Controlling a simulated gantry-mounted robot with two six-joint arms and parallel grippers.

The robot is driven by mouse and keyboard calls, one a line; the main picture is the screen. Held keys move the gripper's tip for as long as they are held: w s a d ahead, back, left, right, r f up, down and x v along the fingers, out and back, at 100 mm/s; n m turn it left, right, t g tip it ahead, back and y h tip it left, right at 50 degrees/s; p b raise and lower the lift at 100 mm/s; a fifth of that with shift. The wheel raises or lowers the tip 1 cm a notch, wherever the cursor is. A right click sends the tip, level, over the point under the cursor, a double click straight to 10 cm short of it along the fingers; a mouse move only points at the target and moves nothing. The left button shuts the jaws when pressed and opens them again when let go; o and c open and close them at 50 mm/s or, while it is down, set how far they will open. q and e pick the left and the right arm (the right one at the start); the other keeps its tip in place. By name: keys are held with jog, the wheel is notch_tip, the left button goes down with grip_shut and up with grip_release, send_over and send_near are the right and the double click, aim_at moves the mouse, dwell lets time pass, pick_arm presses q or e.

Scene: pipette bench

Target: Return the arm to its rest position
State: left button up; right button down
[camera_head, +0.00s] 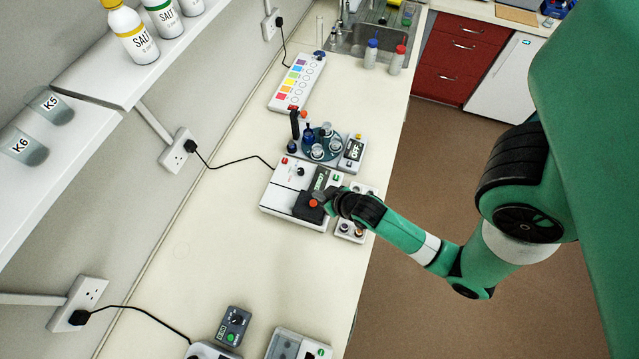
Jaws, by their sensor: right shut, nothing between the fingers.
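My right arm (405,236) is green with black joints and reaches in from the right over the bench edge. Its gripper (322,196) is shut and empty, at the right side of a white bench device (279,193) with a small display. The fingertips are close to the device's black block and red knob (313,203); I cannot tell whether they touch. My left gripper is not in view.
Behind the device stands a station with a round teal plate (318,143) holding small vessels. More devices (233,326) sit at the front. The middle-left bench is clear.

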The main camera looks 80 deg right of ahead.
jog(key=shift+a+r, duration=0.1)
dwell(0.3)
jog(key=w+a+r+n+t, duration=0.25)
jog(key=w+r+t, duration=0.55)
jog(key=w+r, duration=1.5)
jog(key=w+a+r+n+t+y, duration=0.1)
jog(key=w+a+r+t, duration=0.2)
jog(key=r, duration=0.8)
jog(key=a+r+t+y, duration=0.15)
jog(key=a+r, duration=0.35)
jog(key=r, duration=0.6)
jog(key=s+a+r+n+t+y, duration=0.1)
jog(key=s+a+r+t, duration=0.1)
jog(key=r, duration=0.6)
jog(key=s+a+r+n+t+y, duration=0.2)
jog(key=s+r, duration=0.3)
jog(key=r, duration=0.3)
jog(key=s+a+r+n+t+y, duration=0.1)
jog(key=s+a+r+n+t, duration=0.1)
jog(key=r, duration=0.7)
jog(key=shift+s+a+t+y, duration=0.35)
jog(key=shift+s+a+t, duration=0.3)
jog(key=shift+s+t, duration=0.4)
